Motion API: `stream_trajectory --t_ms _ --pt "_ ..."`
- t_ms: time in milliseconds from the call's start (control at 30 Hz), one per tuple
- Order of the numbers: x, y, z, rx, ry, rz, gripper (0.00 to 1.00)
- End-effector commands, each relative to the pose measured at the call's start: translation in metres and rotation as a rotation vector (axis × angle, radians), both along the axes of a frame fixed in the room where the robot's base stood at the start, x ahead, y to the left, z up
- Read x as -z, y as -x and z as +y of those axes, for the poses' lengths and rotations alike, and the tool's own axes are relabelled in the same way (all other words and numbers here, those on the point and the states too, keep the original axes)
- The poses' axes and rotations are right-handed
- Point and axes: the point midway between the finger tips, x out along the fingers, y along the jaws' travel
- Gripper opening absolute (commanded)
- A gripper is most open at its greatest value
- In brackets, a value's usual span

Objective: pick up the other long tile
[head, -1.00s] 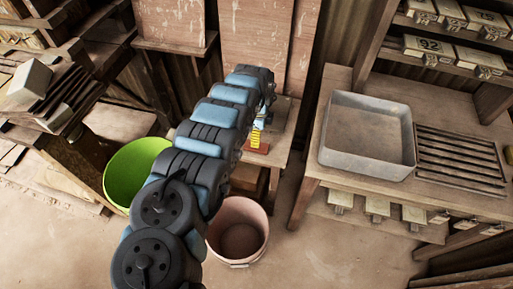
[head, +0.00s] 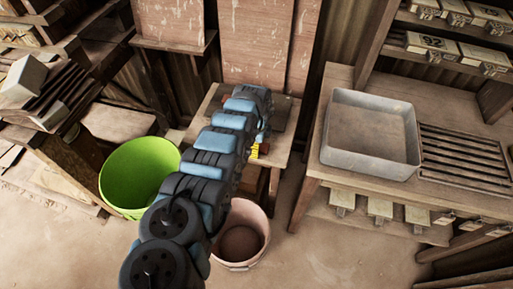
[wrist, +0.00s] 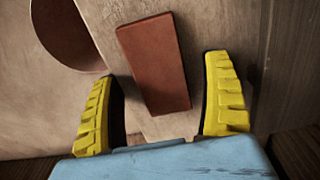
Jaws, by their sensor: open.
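A long reddish-brown tile (wrist: 154,63) lies flat on a pale wooden surface (wrist: 207,65) in the wrist view, slightly tilted in the picture. My gripper (wrist: 163,105) is open, with its yellow fingers at either side of the tile's near end. Nothing is between the fingers except the view of the tile; I cannot tell how far above it they are. In the head view my arm hides the tile and most of the small table (head: 213,103). Only a bit of a yellow finger (head: 254,151) shows at the arm's right side.
A pink bucket (head: 262,217) stands on the floor in front of the small table. A green bucket (head: 140,170) is to the left. A grey metal tray (head: 372,138) and a slatted rack (head: 466,160) are on the right-hand bench.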

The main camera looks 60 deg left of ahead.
Motion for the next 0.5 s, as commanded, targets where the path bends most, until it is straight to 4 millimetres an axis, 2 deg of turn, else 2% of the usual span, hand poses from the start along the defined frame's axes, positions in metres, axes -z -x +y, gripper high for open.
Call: stream_trajectory --t_ms 167,267,433,500 --pt "-0.0011 -0.0002 0.0005 0.0 -0.001 -0.001 0.8" --pt "-0.0011 -0.0003 0.0004 0.0 -0.001 -0.001 0.56" --pt "-0.0012 -0.0004 0.0005 0.0 -0.001 -0.001 0.08" --pt "-0.001 -0.0003 0.0004 0.0 -0.001 -0.001 0.08"
